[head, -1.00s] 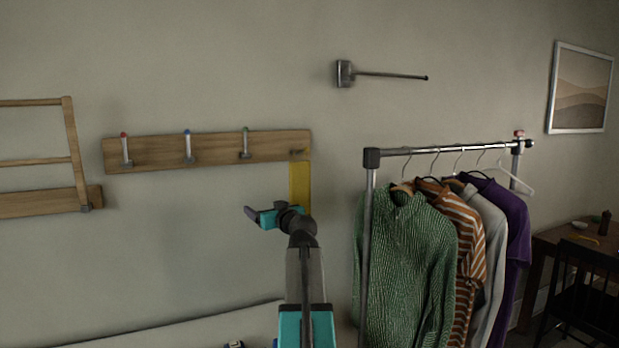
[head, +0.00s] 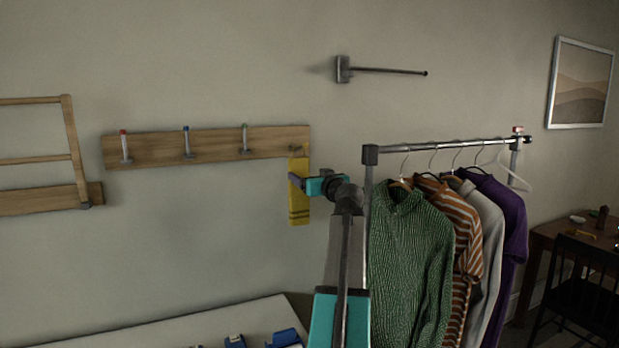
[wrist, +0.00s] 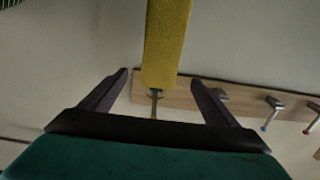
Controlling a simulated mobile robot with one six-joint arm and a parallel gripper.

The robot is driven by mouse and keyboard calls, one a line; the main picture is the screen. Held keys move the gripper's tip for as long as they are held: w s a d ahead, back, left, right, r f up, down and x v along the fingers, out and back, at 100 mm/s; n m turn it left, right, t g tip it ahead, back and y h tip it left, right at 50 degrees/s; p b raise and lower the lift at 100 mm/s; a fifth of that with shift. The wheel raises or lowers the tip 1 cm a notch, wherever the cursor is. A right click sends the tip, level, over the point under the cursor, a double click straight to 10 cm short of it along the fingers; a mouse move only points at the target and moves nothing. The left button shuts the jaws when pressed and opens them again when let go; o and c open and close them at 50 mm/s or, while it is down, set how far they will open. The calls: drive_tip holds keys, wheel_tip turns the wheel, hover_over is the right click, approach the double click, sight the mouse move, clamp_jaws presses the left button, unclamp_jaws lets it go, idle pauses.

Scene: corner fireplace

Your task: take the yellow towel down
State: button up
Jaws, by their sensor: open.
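The yellow towel (head: 299,212) hangs as a narrow strip with dark stripes near its lower end, from the right end of the wooden peg board (head: 215,147). In the wrist view, the towel (wrist: 166,42) appears upside down, joined to a thin metal hook (wrist: 154,101). My gripper (head: 294,180) is in front of the towel's middle in the head view and covers part of it. In the wrist view, my gripper (wrist: 160,80) is open, with one finger on each side of the towel's line. The fingers look clear of the cloth; the depth gap is hard to tell.
A clothes rack (head: 440,146) with several garments stands close on the right of my arm. A metal wall rod (head: 385,70) juts out above. Several coloured pegs (head: 187,142) line the board. A pale tabletop (head: 190,328) with blue items lies below.

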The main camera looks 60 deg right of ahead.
sight(297, 168)
drive_tip(key=p+x, duration=0.3)
drive_tip(key=x, duration=0.8)
drive_tip(key=shift+w+d+r+p, duration=0.1)
drive_tip(key=shift+w+p, duration=0.05)
drive_tip(key=shift+p, duration=0.15)
drive_tip(key=shift+p+x, duration=0.35)
drive_tip(key=shift+x, duration=0.85)
